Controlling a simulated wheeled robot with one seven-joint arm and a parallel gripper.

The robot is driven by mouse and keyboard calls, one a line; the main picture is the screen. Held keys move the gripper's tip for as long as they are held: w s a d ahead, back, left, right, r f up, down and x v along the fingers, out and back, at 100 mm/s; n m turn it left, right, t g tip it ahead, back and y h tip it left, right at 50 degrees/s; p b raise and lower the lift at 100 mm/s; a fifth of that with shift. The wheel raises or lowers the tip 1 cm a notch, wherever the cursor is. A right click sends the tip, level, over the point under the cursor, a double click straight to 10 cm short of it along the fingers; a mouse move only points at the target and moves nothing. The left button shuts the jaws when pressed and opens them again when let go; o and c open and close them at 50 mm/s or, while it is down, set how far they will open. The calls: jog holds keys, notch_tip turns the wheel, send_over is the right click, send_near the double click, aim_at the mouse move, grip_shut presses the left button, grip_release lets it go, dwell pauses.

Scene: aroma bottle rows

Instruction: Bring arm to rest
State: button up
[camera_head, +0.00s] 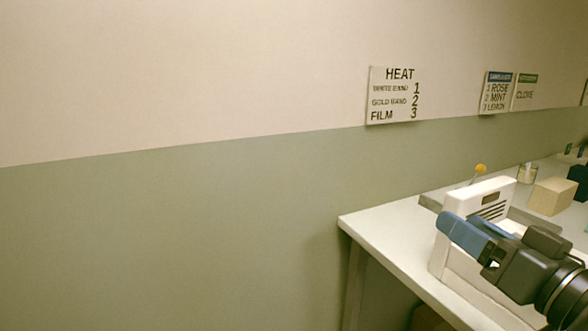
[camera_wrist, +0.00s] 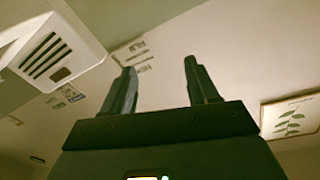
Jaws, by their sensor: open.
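My gripper (camera_wrist: 159,66) shows in the wrist view with its two dark fingers spread apart and nothing between them. The wrist view is tilted, and the fingers point towards the wall with its signs. In the head view, blue and dark grey parts of my arm are at the lower right, in front of the table and a white device.
A white table (camera_head: 385,238) stands at the right. On it are a white slotted device (camera_head: 492,190), close to my arm in the picture, a tan box (camera_head: 552,196) and a small glass jar (camera_head: 527,174). A HEAT sign (camera_head: 394,96) hangs on the wall. The left side shows bare wall.

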jog(key=s+a+f+m+g+h, duration=0.1)
jog(key=s+a+f+m+h, duration=0.2)
jog(key=s+f, duration=0.5)
jog(key=s+a+f+m+h, duration=0.3)
jog(key=s+f, duration=0.4)
jog(key=s, duration=0.1)
jog(key=s+d+f+n+g+y+p, duration=0.1)
jog(key=s+n, duration=0.5)
jog(key=s, duration=1.5)
jog(key=shift+d+f+g, duration=0.4)
jog(key=shift+d+f, duration=0.15)
jog(key=shift+d, duration=0.05)
jog(key=shift+s, duration=0.1)
